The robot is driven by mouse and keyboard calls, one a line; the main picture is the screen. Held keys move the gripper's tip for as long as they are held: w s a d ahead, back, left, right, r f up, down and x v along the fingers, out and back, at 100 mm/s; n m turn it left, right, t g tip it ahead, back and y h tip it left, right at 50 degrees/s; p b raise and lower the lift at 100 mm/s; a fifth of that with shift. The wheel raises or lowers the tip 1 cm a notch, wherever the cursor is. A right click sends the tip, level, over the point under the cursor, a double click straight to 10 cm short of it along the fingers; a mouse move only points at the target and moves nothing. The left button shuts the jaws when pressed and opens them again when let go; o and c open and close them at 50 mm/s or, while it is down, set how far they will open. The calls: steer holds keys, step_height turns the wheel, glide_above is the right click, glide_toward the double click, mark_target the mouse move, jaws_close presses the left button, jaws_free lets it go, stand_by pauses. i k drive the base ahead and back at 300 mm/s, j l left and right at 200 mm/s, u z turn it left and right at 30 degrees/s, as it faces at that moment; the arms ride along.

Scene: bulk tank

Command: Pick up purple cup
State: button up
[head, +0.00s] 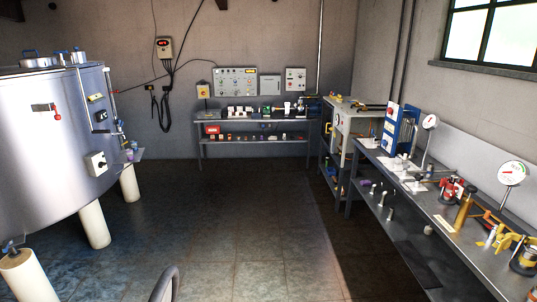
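I cannot make out a purple cup for certain. A small purple item (365,183) lies on the lower shelf of the right-hand bench, too small to identify. Another small bluish-purple item (129,155) sits on a little ledge at the right side of the steel tank, also too small to tell. My gripper is not in view, so I cannot see whether it is open or shut.
The large steel tank (45,150) stands on pale legs at left. A long bench (455,245) with gauges and tools runs along the right wall. A back bench (255,119) holds small equipment. The tiled floor (230,225) between is clear. A grey curved bar (165,284) shows at the bottom.

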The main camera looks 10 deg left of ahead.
mark_target(129, 152)
steer(key=i+j+u, duration=0.1)
steer(key=i+u, duration=0.2)
steer(key=i, duration=0.75)
steer(key=i+l+u, duration=0.1)
steer(key=i+u, duration=0.15)
steer(key=i, duration=0.75)
steer(key=i+u, duration=0.25)
steer(key=i, duration=0.25)
steer(key=i+l+u, duration=0.25)
steer(key=i, duration=0.3)
steer(key=i+l+u, duration=0.1)
steer(key=i+u, duration=0.2)
steer(key=i, duration=0.2)
steer(key=i+u, duration=0.4)
steer(key=i+l+u, duration=0.2)
steer(key=u, duration=0.2)
steer(key=i+l+u, duration=0.2)
steer(key=u, duration=0.2)
steer(key=i+l, duration=0.05)
steer(key=i, duration=0.05)
